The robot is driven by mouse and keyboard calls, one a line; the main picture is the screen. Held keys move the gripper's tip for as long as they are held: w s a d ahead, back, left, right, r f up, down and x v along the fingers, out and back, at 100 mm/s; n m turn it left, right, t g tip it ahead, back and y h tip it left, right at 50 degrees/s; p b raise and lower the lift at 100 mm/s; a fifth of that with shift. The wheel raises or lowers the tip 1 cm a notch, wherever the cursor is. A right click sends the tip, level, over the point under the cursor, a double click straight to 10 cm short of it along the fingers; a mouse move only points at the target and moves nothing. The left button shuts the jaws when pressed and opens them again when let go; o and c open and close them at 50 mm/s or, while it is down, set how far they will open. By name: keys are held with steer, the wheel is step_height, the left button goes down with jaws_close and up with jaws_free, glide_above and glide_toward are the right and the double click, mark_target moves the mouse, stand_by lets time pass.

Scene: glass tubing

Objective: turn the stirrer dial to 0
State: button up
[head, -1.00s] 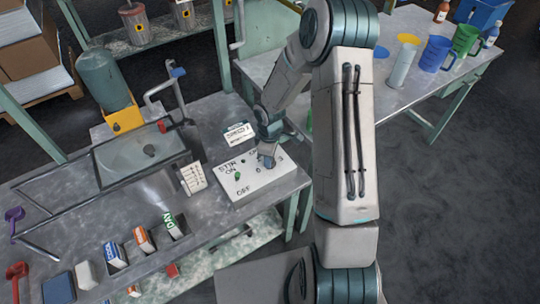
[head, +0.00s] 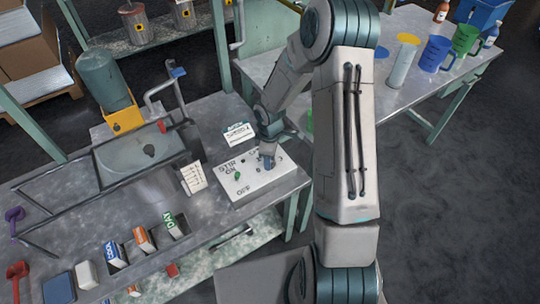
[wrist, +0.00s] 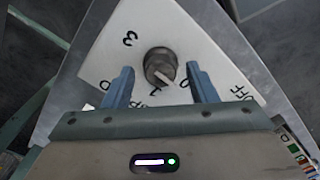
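The stirrer dial (wrist: 160,65) is a round grey knob with a pale pointer on a white panel. In the wrist view its pointer aims down and to the right, between two partly hidden marks. A 3 is readable at its upper left. My gripper (wrist: 162,86) is open, with one blue finger on each side of the dial's near edge and a gap to each. Whether the fingertips reach down beside the knob I cannot tell. In the head view my gripper (head: 268,162) is over the right half of the stirrer panel (head: 245,195) and largely hides the dial.
A green switch (head: 237,175) stands on the panel's left, between ON and OFF. A SPEED card (head: 238,133) stands behind the panel. Several small boxes stand at the bench's front.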

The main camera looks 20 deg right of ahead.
step_height(320, 180, up, 14)
stand_by(0.6)
steer(key=shift+f, duration=0.1)
steer(key=s+r+m+t, duration=0.1)
steer(key=s+r+m, duration=0.5)
steer(key=s, duration=0.4)
steer(key=s+r+m+t, duration=0.2)
steer(key=s+r+m, duration=0.4)
steer(key=s+r, duration=0.3)
steer(key=shift+s+r+m, duration=0.2)
steer(key=shift+s+m, duration=0.2)
steer(key=shift+s, duration=0.75)
